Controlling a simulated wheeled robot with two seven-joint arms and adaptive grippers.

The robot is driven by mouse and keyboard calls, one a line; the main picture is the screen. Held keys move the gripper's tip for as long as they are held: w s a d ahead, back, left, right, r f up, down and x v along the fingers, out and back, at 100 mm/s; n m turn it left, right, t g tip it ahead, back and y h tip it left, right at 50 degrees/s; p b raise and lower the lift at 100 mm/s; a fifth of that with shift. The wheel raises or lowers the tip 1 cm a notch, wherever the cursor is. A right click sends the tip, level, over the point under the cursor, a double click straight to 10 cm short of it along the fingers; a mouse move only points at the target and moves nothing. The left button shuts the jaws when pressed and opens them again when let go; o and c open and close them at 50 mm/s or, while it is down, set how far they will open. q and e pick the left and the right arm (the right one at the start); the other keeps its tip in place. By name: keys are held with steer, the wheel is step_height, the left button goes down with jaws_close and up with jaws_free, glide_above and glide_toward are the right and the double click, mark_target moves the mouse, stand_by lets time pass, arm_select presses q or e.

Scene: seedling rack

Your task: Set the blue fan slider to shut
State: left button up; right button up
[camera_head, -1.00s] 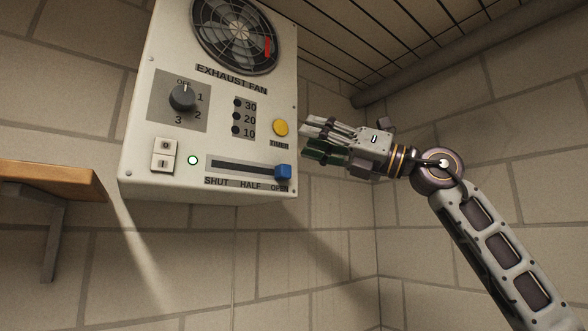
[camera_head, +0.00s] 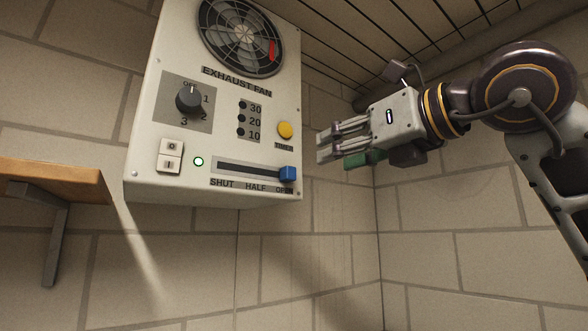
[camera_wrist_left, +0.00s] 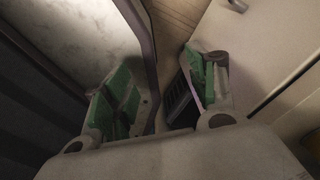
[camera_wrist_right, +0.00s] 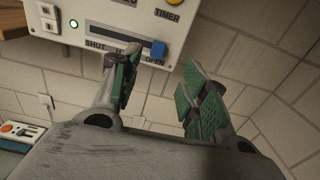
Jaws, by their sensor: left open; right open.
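The blue fan slider (camera_head: 287,173) sits at the right end of its dark slot (camera_head: 248,168) on the white exhaust fan panel (camera_head: 225,143), at the OPEN label. The SHUT label (camera_head: 222,184) is at the slot's left end. My right gripper (camera_head: 328,150) is just right of the panel, apart from the slider, open and empty. In the right wrist view the slider (camera_wrist_right: 158,48) shows beyond and between the open fingers (camera_wrist_right: 160,92).
The panel also carries a yellow timer button (camera_head: 285,130), a black knob (camera_head: 189,99), rocker buttons (camera_head: 170,157) and a green lamp (camera_head: 198,161). A wooden shelf (camera_head: 50,181) is at the left. Space below the panel is clear.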

arm_select(q)
steer(key=shift+d, duration=0.15)
arm_select(e)
steer(key=p, duration=0.2)
glide_toward(292, 168)
steer(key=x, duration=0.4)
steer(key=shift+w+r, duration=0.1)
steer(key=p+x, duration=0.1)
steer(key=x, duration=0.3)
steer(key=shift+a+p, duration=0.1)
steer(key=shift+p, duration=0.2)
steer(key=shift+x, duration=0.85)
arm_select(q)
steer(key=r, duration=0.1)
steer(key=d+r, duration=0.1)
steer(key=r, duration=0.2)
steer(key=shift+s+d, duration=0.35)
steer(key=shift+s, duration=0.05)
arm_select(e)
steer(key=shift+c, duration=0.3)
arm_select(q)
steer(key=shift+d, duration=0.1)
arm_select(e)
jaws_close()
